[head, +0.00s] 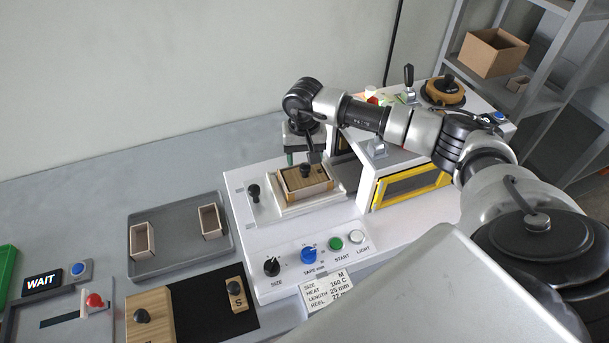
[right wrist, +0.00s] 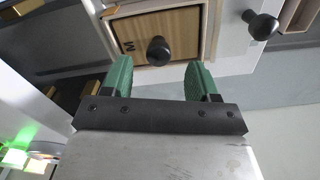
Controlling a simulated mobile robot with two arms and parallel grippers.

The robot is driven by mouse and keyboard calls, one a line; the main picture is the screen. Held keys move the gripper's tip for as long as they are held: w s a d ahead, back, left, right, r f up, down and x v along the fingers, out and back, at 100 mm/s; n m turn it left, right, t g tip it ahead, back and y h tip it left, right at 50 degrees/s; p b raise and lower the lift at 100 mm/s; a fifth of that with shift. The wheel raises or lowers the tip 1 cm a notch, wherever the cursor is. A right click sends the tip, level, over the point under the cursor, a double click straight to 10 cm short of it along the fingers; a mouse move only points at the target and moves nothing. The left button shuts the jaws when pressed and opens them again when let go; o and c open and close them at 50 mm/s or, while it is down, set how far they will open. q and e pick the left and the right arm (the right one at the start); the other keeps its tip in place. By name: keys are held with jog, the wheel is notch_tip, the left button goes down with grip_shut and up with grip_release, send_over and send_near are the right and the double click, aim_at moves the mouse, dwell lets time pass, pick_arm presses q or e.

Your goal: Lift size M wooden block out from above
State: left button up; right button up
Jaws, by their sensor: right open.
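The size M wooden block (head: 318,187) sits inside a thin box frame in the white machine's square recess, its black knob upright. In the right wrist view the block (right wrist: 182,26) carries an "M", and its knob (right wrist: 158,50) shows just beyond and between my fingertips. My right gripper (right wrist: 160,75) is open and empty, its two green fingers apart with the knob between them in the picture. In the head view the right gripper (head: 299,157) is just behind the block, partly hidden by its own wrist. My left gripper is not in view.
A side knob (head: 253,191) stands left of the recess, and a yellow-framed housing (head: 410,185) stands close on the right. The control panel (head: 315,258) is in front. A grey tray (head: 180,262) holds two small box frames. Other knobbed blocks (head: 237,294) lie at the front left.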

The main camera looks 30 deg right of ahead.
aim_at(305, 164)
notch_tip(305, 164, down, 3)
jog(key=shift+d+f+p, duration=0.1)
jog(key=shift+f+p, duration=0.05)
jog(key=shift+p, duration=0.45)
jog(key=shift+f, duration=0.2)
jog(key=shift+c, duration=0.9)
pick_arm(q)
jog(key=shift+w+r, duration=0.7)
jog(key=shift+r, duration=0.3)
pick_arm(e)
grip_shut()
